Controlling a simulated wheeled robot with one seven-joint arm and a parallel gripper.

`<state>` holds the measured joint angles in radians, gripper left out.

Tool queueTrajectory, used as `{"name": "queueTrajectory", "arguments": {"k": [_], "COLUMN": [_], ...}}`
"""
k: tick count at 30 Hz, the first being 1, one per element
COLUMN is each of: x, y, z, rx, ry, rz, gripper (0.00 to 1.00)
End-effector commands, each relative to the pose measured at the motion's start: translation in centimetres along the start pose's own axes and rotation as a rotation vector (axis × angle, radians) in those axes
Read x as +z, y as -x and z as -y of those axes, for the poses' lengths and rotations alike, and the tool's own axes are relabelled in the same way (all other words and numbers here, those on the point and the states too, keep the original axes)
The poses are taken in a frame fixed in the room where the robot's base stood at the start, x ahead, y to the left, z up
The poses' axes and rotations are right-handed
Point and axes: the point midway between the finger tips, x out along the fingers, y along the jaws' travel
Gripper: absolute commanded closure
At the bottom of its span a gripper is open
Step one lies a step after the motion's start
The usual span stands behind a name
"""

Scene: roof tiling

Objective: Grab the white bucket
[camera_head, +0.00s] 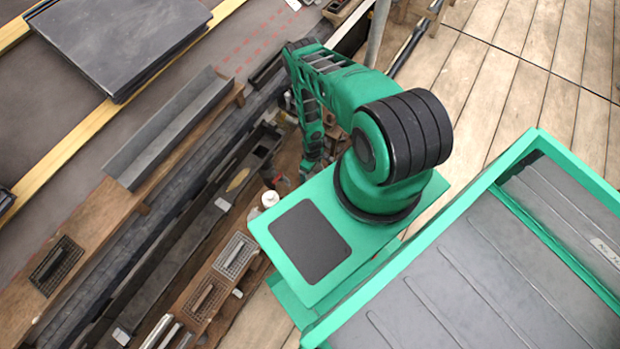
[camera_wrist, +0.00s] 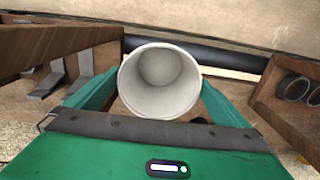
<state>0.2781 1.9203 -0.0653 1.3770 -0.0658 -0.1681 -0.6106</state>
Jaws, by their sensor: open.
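The white bucket (camera_wrist: 160,82) is in the middle of the wrist view, its round mouth facing the camera and its empty-looking inside showing. My gripper (camera_wrist: 160,95) is open, with one green finger to the left of the bucket and one to the right. The bucket shows between the fingers; I cannot tell whether either finger touches it. The lower part of the bucket is hidden by its own rim and my gripper's body. In the head view my green arm reaches down among the wooden trays, and I cannot make out the bucket there for sure.
Wooden box walls stand at the left (camera_wrist: 60,42) and right (camera_wrist: 290,85) in the wrist view, close to the fingers. A dark pipe (camera_wrist: 220,62) runs behind the bucket.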

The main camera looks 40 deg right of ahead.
Motion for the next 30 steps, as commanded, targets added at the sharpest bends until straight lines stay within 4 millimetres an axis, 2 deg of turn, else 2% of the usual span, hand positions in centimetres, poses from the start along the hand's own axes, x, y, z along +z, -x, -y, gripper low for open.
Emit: {"name": "queueTrajectory", "arguments": {"k": [8, 14, 23, 30], "x": [0.0, 0.0, -0.1, -0.2], "y": [-0.2, -0.2, -0.1, 1.5], "z": [0.0, 0.0, 0.0, 0.0], "rx": [0.000, 0.000, 0.000, 0.001], "ry": [0.000, 0.000, 0.002, 0.003], "rz": [0.000, 0.000, 0.000, 0.000], "gripper": [0.00, 0.45, 0.46, 0.46]}}
